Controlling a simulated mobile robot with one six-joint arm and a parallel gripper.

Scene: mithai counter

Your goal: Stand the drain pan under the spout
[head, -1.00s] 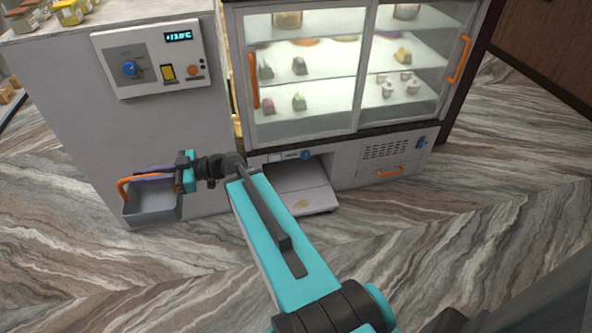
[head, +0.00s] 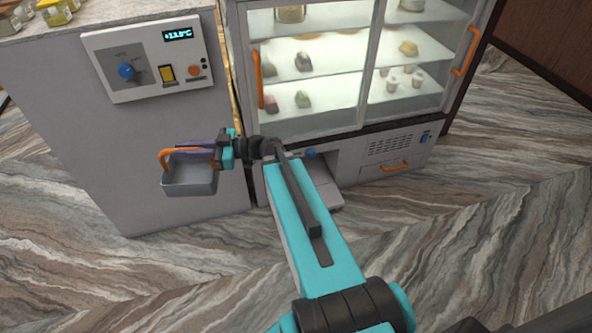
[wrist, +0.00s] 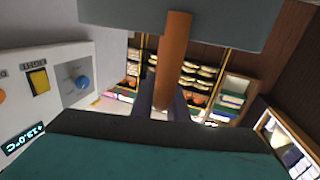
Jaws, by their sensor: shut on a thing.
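The drain pan (head: 190,181) is a small grey open box with an orange handle. My gripper (head: 198,148) is shut on that handle, and the pan hangs from it in front of the grey counter's side, clear of the floor. In the wrist view the orange handle (wrist: 172,65) runs down between the fingers, and a grey wall of the pan (wrist: 180,14) fills the top. A low open recess under the glass cabinet holds a pale tray-like floor (head: 325,188), with a blue knob (head: 310,153) above it. My arm covers part of the recess. I cannot make out the spout.
The grey counter (head: 95,165) with its control panel (head: 148,58) stands at left. The glass sweets cabinet (head: 350,85) with orange handles stands beside it. A vented panel with an orange handle (head: 393,167) is right of the recess. The marbled floor (head: 480,220) is clear at right.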

